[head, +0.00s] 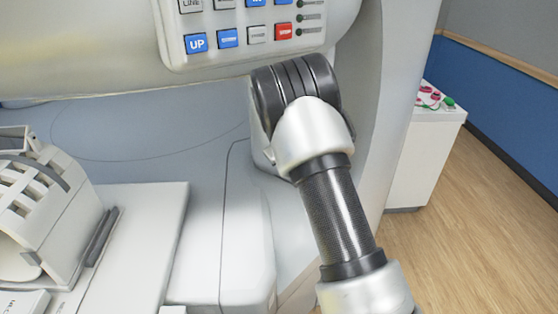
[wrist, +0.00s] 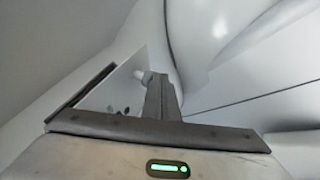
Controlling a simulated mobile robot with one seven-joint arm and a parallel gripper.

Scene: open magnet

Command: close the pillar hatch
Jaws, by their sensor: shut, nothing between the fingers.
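In the wrist view, my gripper (wrist: 160,92) is shut and empty, with its dark fingers together at the middle of the picture. A pale panel (wrist: 112,92), which looks like the pillar hatch, lies just left of the fingers. A dark gap or edge runs along its upper left side, and small dark marks show near its lower part. A small white knob (wrist: 138,73) is beside the fingertips; I cannot tell whether they touch it. How far the hatch stands open is not clear. In the head view, my arm hides the gripper and the hatch.
The white magnet housing (head: 90,50) carries a button panel (head: 245,35) above my arm. A patient table (head: 150,235) with a white slatted coil (head: 35,205) is at the lower left. A white cabinet (head: 425,155) stands at the right, with free wooden floor (head: 480,230) beside it.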

